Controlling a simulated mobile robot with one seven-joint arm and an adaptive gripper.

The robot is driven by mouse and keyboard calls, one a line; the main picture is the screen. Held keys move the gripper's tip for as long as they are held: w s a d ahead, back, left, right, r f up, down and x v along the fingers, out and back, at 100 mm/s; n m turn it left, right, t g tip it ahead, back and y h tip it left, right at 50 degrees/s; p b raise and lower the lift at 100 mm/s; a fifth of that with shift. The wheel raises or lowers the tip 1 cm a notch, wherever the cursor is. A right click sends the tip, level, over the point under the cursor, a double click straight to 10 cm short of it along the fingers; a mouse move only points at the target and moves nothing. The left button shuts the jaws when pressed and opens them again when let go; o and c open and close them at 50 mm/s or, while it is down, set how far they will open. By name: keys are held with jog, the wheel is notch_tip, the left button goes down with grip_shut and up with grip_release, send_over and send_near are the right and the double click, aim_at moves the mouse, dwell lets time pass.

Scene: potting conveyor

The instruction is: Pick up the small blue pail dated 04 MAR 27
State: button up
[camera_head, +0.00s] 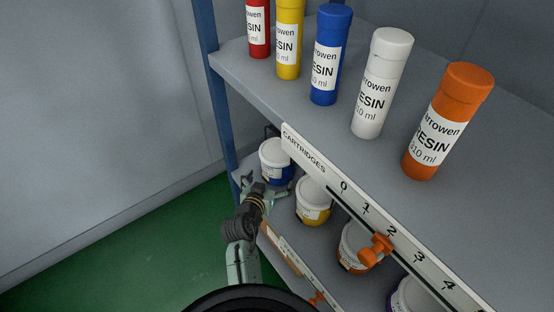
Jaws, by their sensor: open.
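A small blue pail (274,177) with a white lid stands on the lower shelf at its left end. Its date is too small to read, so I cannot tell whether it says 04 MAR 27. My gripper (271,190) is open at the near side of this pail, low down, and overlaps its lower edge in the picture. I cannot tell whether the fingers touch it. A yellow pail (312,214), an orange-brown pail (352,258) and a purple pail (398,298) stand further right, partly hidden by the upper shelf's edge.
The upper shelf (300,110) overhangs the pails and holds red, yellow, blue, white and orange resin cartridges. Its front rail (372,223) reads CARTRIDGES and carries an orange clamp (376,249). A blue post (212,90) stands left. Green floor (140,255) is clear.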

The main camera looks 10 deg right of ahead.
aim_at(278, 154)
jog(key=p+x, duration=0.1)
jog(key=x, duration=0.2)
jog(key=r+x, duration=0.1)
jog(key=x, duration=0.1)
jog(key=shift+w+d+p, duration=0.35)
jog(key=shift+w, duration=0.15)
jog(key=shift+w+d+f, duration=0.1)
jog(key=shift+w+f, duration=0.1)
jog(key=shift+f, duration=0.05)
jog(key=shift+c, duration=0.2)
jog(key=c, duration=1.6)
jog(key=shift+r, duration=0.25)
